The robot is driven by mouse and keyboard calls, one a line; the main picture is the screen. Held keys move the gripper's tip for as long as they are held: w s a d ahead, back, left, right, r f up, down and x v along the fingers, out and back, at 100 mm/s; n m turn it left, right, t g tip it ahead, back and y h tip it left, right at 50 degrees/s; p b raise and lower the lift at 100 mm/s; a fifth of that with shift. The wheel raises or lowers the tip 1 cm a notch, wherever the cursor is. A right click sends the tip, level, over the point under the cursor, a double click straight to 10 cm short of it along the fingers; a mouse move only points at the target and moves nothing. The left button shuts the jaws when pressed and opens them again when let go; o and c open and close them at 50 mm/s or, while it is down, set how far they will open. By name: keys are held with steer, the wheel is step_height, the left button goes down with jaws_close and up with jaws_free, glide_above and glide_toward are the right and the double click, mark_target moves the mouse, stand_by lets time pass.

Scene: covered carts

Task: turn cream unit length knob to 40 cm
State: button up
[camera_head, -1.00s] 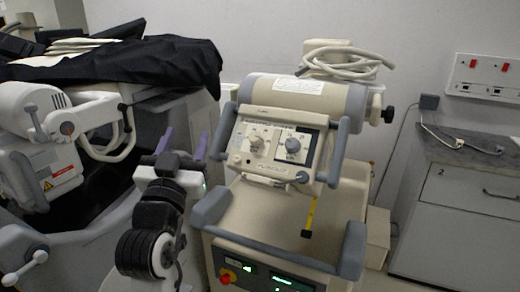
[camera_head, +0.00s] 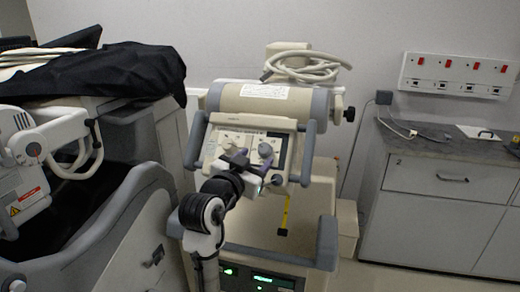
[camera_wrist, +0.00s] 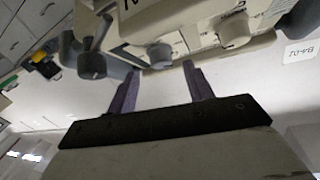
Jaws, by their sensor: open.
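The cream unit (camera_head: 262,103) stands in the middle of the head view, with a tilted control panel (camera_head: 212,150) on its front. Dial markings are unreadable.
Grey handles (camera_head: 309,150) flank the panel. A yellow strap (camera_head: 285,212) hangs below it. A black-draped machine (camera_head: 110,72) stands at left, and a grey cabinet (camera_head: 430,210) at right. Coiled cable (camera_head: 305,65) lies on top of the unit.

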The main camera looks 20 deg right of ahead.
mark_target(262, 153)
steer(key=shift+p+x, duration=0.35)
steer(key=shift+x, duration=1.55)
steer(key=c, duration=1)
